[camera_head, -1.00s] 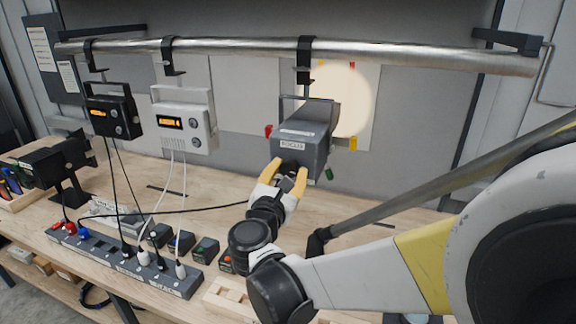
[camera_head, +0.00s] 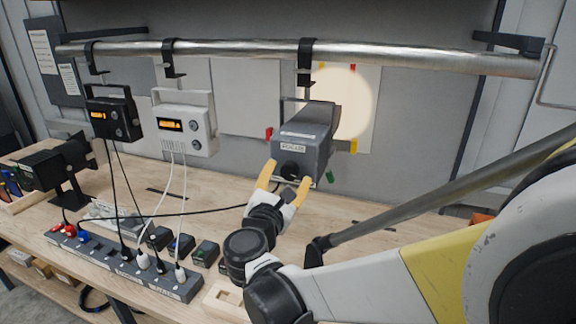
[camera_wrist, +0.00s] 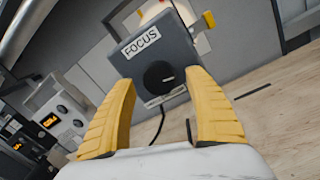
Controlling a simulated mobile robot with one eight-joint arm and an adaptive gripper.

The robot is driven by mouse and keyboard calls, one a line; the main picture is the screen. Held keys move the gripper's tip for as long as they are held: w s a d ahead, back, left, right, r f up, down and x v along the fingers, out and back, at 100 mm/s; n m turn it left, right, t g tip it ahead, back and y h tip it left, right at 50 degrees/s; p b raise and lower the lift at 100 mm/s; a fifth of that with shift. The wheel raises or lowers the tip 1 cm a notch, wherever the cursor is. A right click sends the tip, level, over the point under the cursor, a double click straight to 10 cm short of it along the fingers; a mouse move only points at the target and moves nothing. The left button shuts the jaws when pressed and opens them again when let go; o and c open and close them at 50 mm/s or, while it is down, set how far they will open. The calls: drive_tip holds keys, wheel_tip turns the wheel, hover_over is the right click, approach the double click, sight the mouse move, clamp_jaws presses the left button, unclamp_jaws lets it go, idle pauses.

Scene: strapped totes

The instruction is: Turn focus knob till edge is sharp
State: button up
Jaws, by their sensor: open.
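A dark grey projector box (camera_head: 309,130) labelled FOCUS hangs from the metal rail by a black hook. The fingers also show in the wrist view (camera_wrist: 162,85). A round light patch (camera_head: 345,100) falls on the white sheet behind the box; its rim looks fairly soft.
Two other boxes, one black (camera_head: 112,115) and one white (camera_head: 186,123), hang from the rail (camera_head: 230,50) at left. A power strip (camera_head: 120,265) with cords and several small blocks lies on the wooden bench.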

drive_tip(key=v, duration=1)
drive_tip(key=shift+s, duration=0.35)
drive_tip(key=shift+r, duration=0.15)
drive_tip(key=w+d+n+p, duration=0.1)
drive_tip(key=w+p, duration=0.1)
drive_tip(key=w, duration=0.2)
drive_tip(key=w+d+n+h+p, duration=0.1)
drive_tip(key=w+p, duration=0.2)
drive_tip(key=w, duration=0.1)
drive_tip(key=w+d+n+p, duration=0.1)
drive_tip(key=w+p, duration=0.2)
drive_tip(key=shift+w+d+r+n+g, duration=0.1)
drive_tip(key=shift+w+n+g, duration=0.2)
drive_tip(key=shift+w+g, duration=0.1)
drive_tip(key=c, duration=1.2)
